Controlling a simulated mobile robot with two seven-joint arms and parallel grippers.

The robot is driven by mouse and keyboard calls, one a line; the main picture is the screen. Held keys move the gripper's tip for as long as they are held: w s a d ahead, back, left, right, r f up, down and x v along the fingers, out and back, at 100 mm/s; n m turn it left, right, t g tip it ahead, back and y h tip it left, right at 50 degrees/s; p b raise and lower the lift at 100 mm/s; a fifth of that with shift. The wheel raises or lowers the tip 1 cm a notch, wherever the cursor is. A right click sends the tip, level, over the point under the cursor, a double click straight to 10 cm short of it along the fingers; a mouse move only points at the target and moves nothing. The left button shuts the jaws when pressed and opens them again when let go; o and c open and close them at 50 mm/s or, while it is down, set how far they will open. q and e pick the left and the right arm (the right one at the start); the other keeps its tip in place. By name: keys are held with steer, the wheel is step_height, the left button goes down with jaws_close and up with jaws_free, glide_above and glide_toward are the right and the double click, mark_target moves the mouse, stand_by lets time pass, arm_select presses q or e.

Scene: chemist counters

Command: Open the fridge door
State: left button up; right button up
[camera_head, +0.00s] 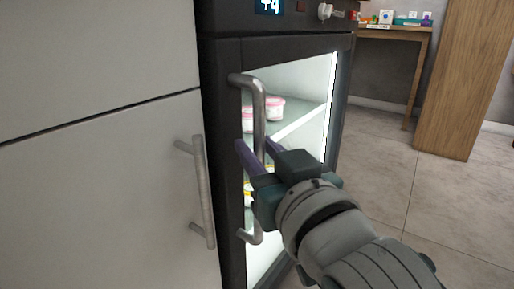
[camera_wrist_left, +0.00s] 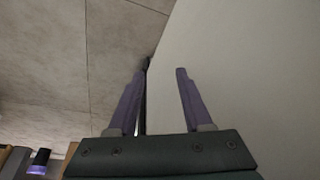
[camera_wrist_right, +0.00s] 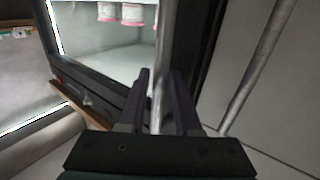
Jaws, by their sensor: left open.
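The fridge (camera_head: 224,120) is black, with a glass door, a lit inside and a digital display on top. The door looks closed against the frame. Its vertical metal handle (camera_head: 259,110) is on the door's left side. My right gripper (camera_head: 257,146) is at the handle's middle, one finger on each side. In the right wrist view the handle (camera_wrist_right: 163,60) runs between the fingers, which look closed on it. My left gripper (camera_wrist_left: 163,72) shows only in its own wrist view, open and empty beside a pale panel.
A white cabinet (camera_head: 90,150) with its own metal handle (camera_head: 203,190) stands directly left of the fridge. Pink-lidded tubs (camera_head: 274,108) sit on a fridge shelf. A wooden table (camera_head: 395,32) stands at the back right. The tiled floor (camera_head: 465,205) to the right is clear.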

jaws_close()
stand_by(1.3)
